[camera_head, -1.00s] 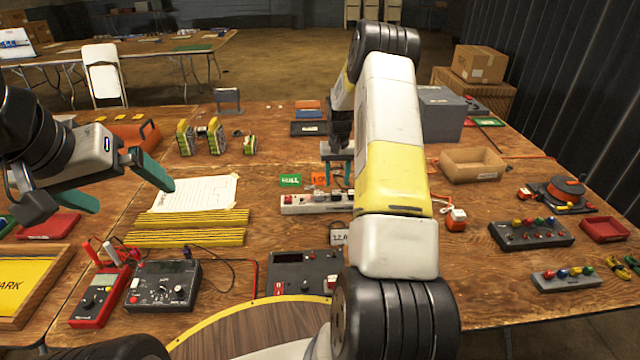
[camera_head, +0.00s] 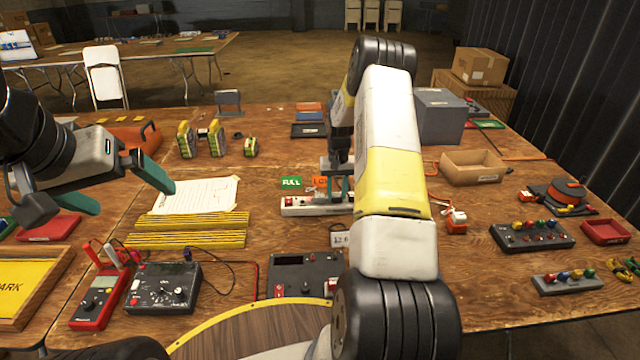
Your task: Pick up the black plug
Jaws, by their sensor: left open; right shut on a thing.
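My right gripper (camera_head: 337,186) is down at the white power strip (camera_head: 297,207) in the middle of the table. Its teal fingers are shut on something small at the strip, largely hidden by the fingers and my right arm. I take it to be the black plug, but its shape and colour are not clear. I cannot tell whether it sits in the strip. My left gripper (camera_head: 122,190) is open and empty, held above the left part of the table.
Yellow-black striped bars (camera_head: 190,228) lie to the left. A black meter box (camera_head: 162,287) and a dark panel (camera_head: 305,272) are in front. An open cardboard tray (camera_head: 472,168) is at right.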

